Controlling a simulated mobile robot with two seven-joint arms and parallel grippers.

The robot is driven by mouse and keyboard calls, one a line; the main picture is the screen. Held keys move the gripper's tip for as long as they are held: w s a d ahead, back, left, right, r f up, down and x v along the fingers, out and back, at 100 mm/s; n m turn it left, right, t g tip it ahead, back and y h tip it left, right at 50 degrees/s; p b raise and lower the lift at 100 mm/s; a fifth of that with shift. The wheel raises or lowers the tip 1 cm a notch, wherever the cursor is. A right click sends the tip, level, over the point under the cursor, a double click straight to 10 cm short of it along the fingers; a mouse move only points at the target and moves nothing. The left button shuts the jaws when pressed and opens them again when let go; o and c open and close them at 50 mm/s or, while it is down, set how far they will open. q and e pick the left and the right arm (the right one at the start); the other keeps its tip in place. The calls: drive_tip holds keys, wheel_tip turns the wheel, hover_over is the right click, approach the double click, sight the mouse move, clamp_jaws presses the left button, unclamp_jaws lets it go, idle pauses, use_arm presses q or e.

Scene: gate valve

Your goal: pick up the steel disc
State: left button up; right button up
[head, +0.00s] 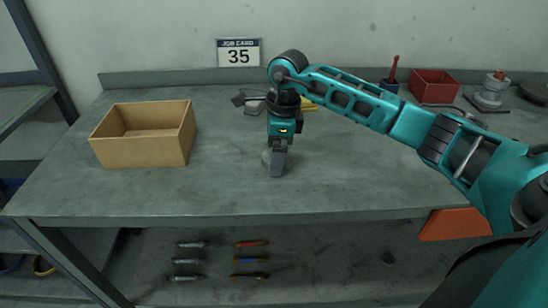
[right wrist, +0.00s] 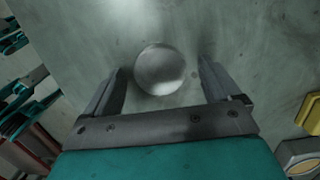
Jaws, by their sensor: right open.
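The steel disc (right wrist: 160,70) lies flat on the bench, a round grey piece between and just beyond the fingers in the right wrist view. In the head view only a small part of the disc (head: 266,157) shows at the left of the fingers; the rest is hidden behind my gripper. My right gripper (head: 278,168) points down over the disc, its fingers apart on either side of it. The right gripper (right wrist: 162,85) is open and empty. I cannot tell its exact height above the bench. My left gripper is not in view.
A cardboard box (head: 186,150) stands on the bench (head: 235,195) at the left. A red bin (head: 433,84) and a valve part (head: 490,93) are at the back right. Tools lie behind my gripper. The front middle of the bench is clear.

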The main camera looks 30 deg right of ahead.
drive_tip(key=shift+r, duration=0.1)
drive_tip(key=c, duration=1.4)
drive_tip(key=shift+r, duration=0.1)
drive_tip(key=shift+c, duration=0.2)
